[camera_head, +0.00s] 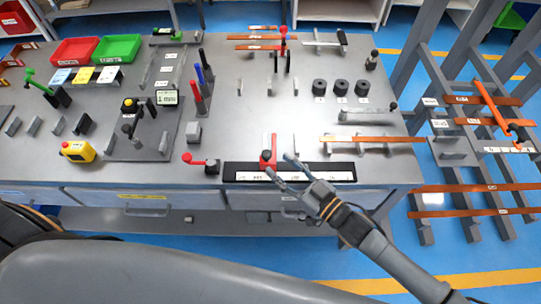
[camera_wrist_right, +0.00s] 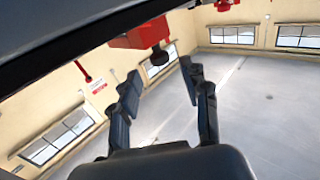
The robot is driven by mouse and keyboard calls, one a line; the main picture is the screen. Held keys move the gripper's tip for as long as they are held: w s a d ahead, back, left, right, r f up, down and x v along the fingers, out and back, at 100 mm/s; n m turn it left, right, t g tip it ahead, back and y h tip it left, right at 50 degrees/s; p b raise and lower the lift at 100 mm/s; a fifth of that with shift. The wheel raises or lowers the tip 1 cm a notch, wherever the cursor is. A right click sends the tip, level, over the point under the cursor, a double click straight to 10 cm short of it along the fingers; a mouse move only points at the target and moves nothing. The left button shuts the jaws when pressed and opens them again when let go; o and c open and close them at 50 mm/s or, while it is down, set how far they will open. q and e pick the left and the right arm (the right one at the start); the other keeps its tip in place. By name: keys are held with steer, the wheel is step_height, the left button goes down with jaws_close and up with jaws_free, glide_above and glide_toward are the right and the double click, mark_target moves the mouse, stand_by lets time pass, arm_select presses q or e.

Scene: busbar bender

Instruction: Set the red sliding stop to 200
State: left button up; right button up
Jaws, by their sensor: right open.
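The red sliding stop (camera_head: 267,158) stands on a black ruler rail (camera_head: 338,166) with a pale scale at the bench's front edge. It is left of the rail's middle; the scale numbers are too small to read. My right gripper (camera_head: 281,165) is open and empty, its fingertips just right of the stop. In the right wrist view, my open fingers (camera_wrist_right: 160,85) point past a red block with a dark knob (camera_wrist_right: 140,35), which appears to be the stop. I cannot tell whether a finger touches it. My left gripper is not in view.
A red-handled lever (camera_head: 203,162) stands left of the rail. A copper bar (camera_head: 372,139) lies on supports behind its right end. Black cylinders (camera_head: 341,87) stand farther back. A rack with copper bars (camera_head: 480,123) stands right of the bench. The floor in front is clear.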

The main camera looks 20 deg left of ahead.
steer(key=v, duration=0.6)
stand_by(0.4)
